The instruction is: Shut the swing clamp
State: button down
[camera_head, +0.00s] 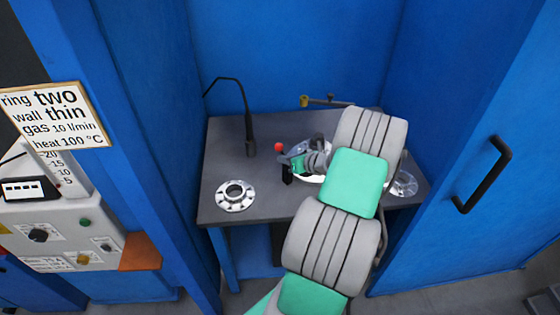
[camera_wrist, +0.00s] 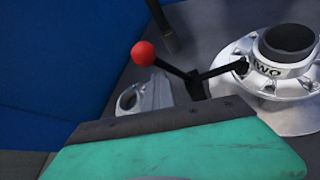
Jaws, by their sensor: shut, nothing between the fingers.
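The swing clamp has a red ball knob (camera_wrist: 143,53) on a black lever; the knob also shows in the head view (camera_head: 278,147). In the wrist view its black arm (camera_wrist: 218,71) runs from the pivot to the rim of a silver flanged part (camera_wrist: 270,78) marked "TWO". I cannot tell whether the arm tip presses on the rim. My gripper (camera_head: 297,164) is shut and empty, close beside the clamp. Its green body fills the lower wrist view, and its fingertips are not clear. My arm hides much of the flanged part in the head view.
A loose silver flange (camera_head: 235,195) lies on the grey table (camera_head: 270,205) at the left. A black gooseneck (camera_head: 248,120) stands behind it. Another silver flange (camera_head: 404,184) is at the right. Blue walls close in the back and sides.

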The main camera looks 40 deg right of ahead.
jog(key=shift+w+d+r+p, duration=0.3)
jog(key=shift+d+r+p, duration=0.1)
jog(key=shift+d+r, duration=0.35)
jog(key=shift+r, duration=0.15)
jog(key=shift+a, duration=0.1)
jog(key=s+a+f, duration=0.2)
jog(key=a+f, duration=0.1)
jog(key=a, duration=0.1)
jog(key=s+d+r+b, duration=0.1)
jog(key=s+d+b, duration=0.1)
jog(key=s, duration=0.6)
jog(key=shift+d+r, duration=0.4)
jog(key=shift+d, duration=0.15)
